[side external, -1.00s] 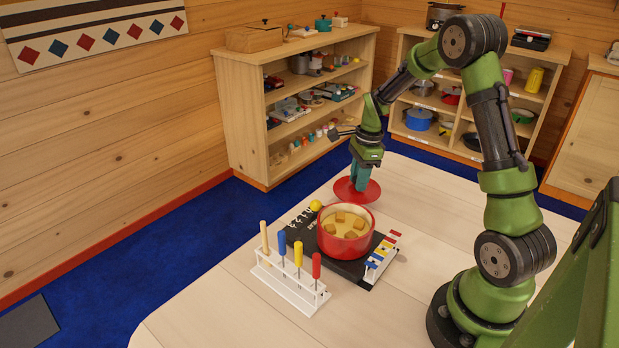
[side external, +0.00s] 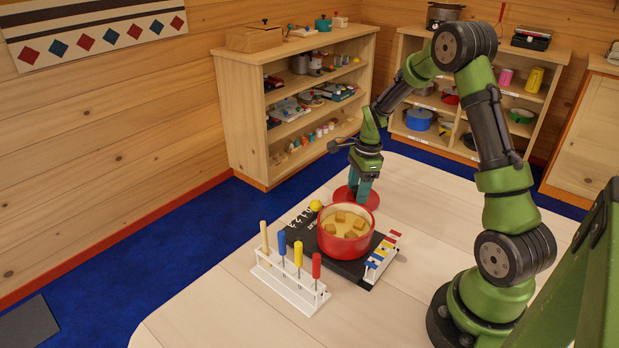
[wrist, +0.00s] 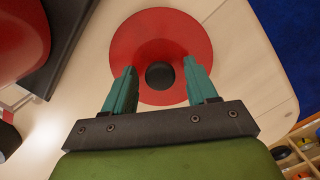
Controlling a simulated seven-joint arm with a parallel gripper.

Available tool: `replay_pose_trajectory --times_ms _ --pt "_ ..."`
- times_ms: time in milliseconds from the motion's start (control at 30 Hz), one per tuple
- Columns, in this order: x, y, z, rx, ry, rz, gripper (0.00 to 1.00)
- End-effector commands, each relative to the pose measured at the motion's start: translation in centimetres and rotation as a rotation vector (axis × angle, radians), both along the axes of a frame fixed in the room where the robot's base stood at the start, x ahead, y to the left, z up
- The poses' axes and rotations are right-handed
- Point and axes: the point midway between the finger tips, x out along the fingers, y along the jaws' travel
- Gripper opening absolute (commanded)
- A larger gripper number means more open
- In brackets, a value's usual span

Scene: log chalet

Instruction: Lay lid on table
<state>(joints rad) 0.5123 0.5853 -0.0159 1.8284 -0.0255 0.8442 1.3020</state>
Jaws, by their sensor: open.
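The red lid (side external: 370,200) lies flat on the table behind the red pot. In the wrist view the lid (wrist: 130,42) shows as a red disc with a dark round knob (wrist: 160,75) at its middle. My gripper (side external: 359,198) is low over the lid. In the wrist view my gripper (wrist: 161,76) has its two teal fingers apart, one on each side of the knob, with gaps between. The red pot (side external: 345,250) stands open on a dark board (side external: 352,268) and holds several tan cubes in pale yellow liquid.
A white rack (side external: 290,285) with several coloured-handled forks stands in front of the pot. A small white stand with coloured pieces (side external: 383,255) is right of the pot. A yellow ball (side external: 316,206) sits near the board's back. The table (side external: 430,200) is clear to the right.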

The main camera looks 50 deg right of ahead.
Motion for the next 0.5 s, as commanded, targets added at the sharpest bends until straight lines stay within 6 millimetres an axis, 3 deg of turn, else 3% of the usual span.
replay_pose_trajectory --times_ms 233,500 --pt "0.0 -0.2 1.8 -0.002 -0.003 -0.001 0.57" --pt "-0.4 -0.7 7.6 -0.004 -0.005 0.001 0.57"
